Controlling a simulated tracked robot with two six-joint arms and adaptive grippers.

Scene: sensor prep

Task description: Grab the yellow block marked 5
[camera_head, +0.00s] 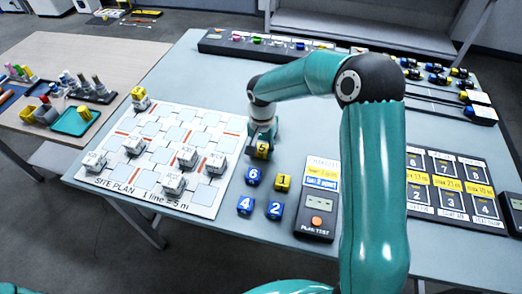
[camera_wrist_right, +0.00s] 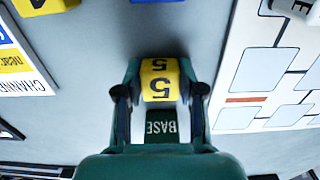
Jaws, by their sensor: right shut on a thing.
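The yellow block marked 5 (camera_head: 262,151) is between the fingers of my right gripper (camera_head: 262,140) in the head view, over the blue-grey table beside the site plan board. In the right wrist view the block (camera_wrist_right: 159,80) shows its 5 on two faces, and the right gripper's fingers (camera_wrist_right: 158,95) are shut on its sides. A dark label reading BASE (camera_wrist_right: 161,127) shows just below it in that view. Whether the block touches the table is hard to tell. My left gripper is not in view.
Blue blocks 6 (camera_head: 254,176), 4 (camera_head: 245,205) and 2 (camera_head: 275,210) and yellow block 1 (camera_head: 283,182) stand nearby. The plan tester (camera_head: 315,215) lies to their right. The site plan board (camera_head: 120,182) with several white blocks is at left.

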